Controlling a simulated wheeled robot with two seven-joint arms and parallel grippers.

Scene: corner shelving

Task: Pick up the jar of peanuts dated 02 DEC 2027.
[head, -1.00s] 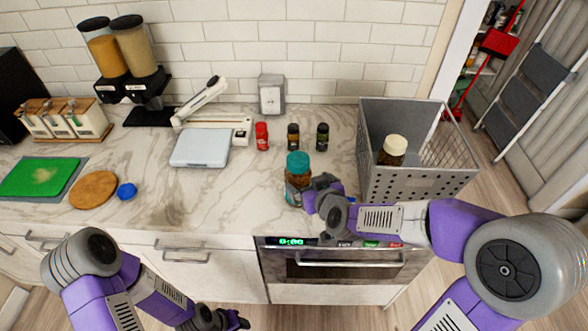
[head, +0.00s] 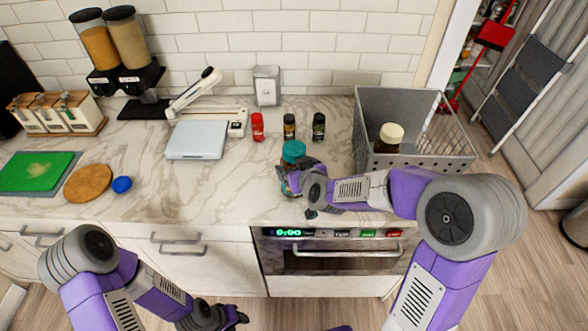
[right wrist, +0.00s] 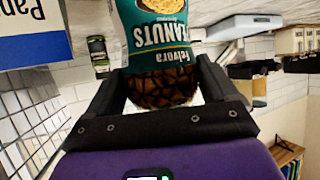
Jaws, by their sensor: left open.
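A jar of peanuts with a teal lid (head: 293,151) stands on the counter near its front edge. The right wrist view shows its teal label reading "PEANUTS" upside down (right wrist: 150,35); no date is readable. My right gripper (head: 292,182) is at the jar, with its fingers on either side of the jar's body. In the right wrist view the jar fills the gap between the fingers (right wrist: 163,88), but whether they press on it is unclear. My left gripper (head: 240,318) is open and empty, low in front of the cabinets. Another jar with a cream lid (head: 390,136) is in the basket.
The grey perforated basket (head: 420,161) stands right of the peanut jar. A red bottle (head: 257,127) and two dark bottles (head: 289,127) (head: 318,127) stand behind it. A white scale (head: 197,140) is to the left.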

